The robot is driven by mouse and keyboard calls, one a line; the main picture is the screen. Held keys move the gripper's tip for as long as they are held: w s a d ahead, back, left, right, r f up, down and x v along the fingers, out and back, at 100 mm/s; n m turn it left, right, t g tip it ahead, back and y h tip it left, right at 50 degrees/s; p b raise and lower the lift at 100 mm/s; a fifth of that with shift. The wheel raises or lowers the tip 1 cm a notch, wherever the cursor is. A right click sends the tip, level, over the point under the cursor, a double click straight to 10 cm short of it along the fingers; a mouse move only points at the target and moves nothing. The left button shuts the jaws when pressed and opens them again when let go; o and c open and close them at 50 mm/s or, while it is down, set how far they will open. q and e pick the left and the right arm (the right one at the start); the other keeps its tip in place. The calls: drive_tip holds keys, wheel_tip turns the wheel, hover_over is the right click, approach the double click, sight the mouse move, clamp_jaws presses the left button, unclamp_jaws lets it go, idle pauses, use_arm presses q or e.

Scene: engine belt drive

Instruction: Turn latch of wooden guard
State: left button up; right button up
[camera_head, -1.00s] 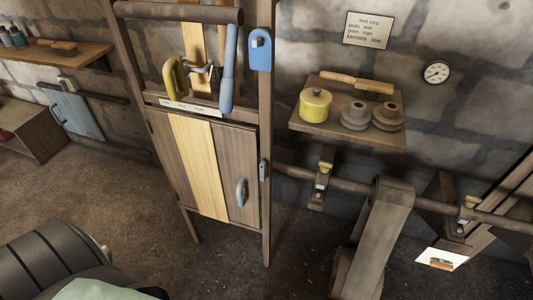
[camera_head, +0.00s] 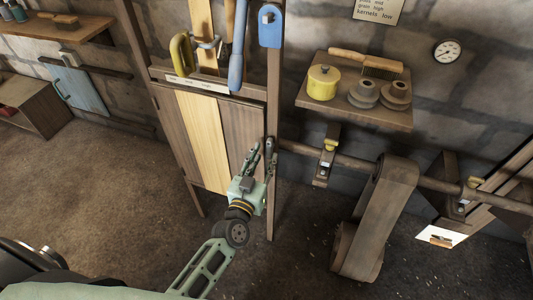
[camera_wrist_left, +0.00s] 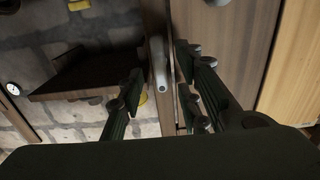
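The wooden guard (camera_head: 173,130) is a framed door panel with a pale vertical board, left of centre in the head view. Its latch (camera_wrist_left: 162,75) is a small grey upright lever on the frame post, clearest in the left wrist view. My left gripper (camera_head: 262,160) is at the guard's right edge, beside the post. In the left wrist view my left gripper (camera_wrist_left: 160,90) is open, one finger on each side of the latch, with gaps visible. The guard's handle is hidden behind the gripper in the head view. My right gripper is not in view.
A shelf (camera_head: 330,112) with a yellow pot (camera_head: 323,82), brush and pulleys stands right of the guard. A belt drive (camera_head: 378,215) is at lower right. Tools (camera_head: 237,60) hang above the guard. Floor in front is clear.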

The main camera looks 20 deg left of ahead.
use_arm(q)
drive_tip(key=shift+w, duration=1.1)
clamp_jaws()
